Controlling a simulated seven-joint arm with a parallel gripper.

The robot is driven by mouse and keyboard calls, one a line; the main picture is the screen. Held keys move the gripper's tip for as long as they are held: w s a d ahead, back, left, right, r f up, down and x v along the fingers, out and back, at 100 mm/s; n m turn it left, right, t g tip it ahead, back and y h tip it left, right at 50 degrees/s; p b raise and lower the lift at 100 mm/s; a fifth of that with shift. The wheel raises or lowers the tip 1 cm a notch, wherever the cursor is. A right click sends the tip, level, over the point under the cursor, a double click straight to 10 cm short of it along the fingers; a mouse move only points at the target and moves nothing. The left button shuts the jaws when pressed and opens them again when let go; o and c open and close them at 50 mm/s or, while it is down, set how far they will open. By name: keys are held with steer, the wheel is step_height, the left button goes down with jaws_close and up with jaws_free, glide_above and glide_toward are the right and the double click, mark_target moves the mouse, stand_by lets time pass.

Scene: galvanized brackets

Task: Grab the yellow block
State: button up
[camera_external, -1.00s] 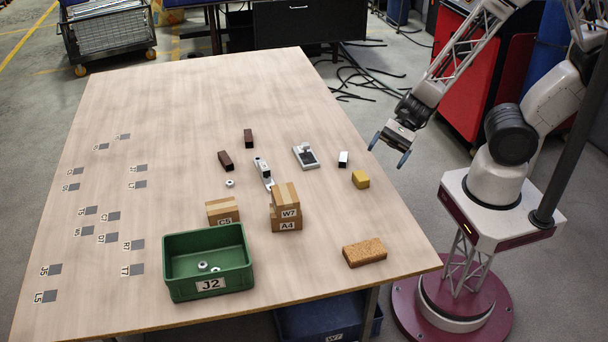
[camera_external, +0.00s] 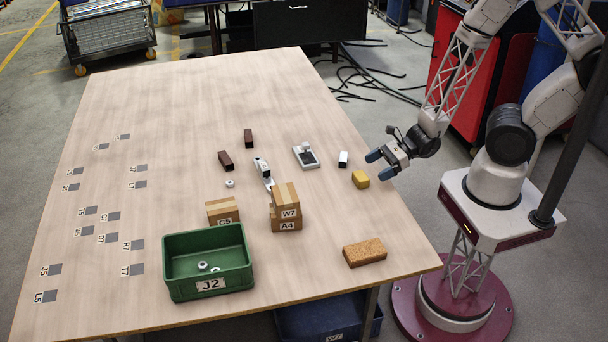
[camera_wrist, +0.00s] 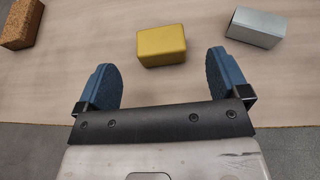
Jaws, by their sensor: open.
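The yellow block (camera_external: 360,179) lies on the wooden table near its right edge. In the wrist view the yellow block (camera_wrist: 161,45) is ahead of my gripper, between the lines of the two blue fingers but beyond their tips. My gripper (camera_external: 378,166) is open and empty, just right of and above the block in the outside view. Its blue fingers also show in the wrist view (camera_wrist: 160,68). I see no contact between the fingers and the block.
A silver-white block (camera_external: 343,159) lies close to the yellow block, and a cork-textured block (camera_external: 364,252) lies toward the front. Cardboard boxes (camera_external: 286,212) and a green J2 bin (camera_external: 208,287) stand to the left. The table's left and far areas are mostly clear.

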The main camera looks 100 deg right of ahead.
mark_target(360, 176)
steer(key=shift+w, duration=0.15)
steer(key=shift+x, duration=1.1)
steer(key=shift+w, duration=0.2)
steer(key=shift+x, duration=2.35)
steer(key=shift+c, duration=0.2)
steer(key=c, duration=1)
steer(key=shift+c, duration=0.2)
steer(key=shift+r, duration=4.95)
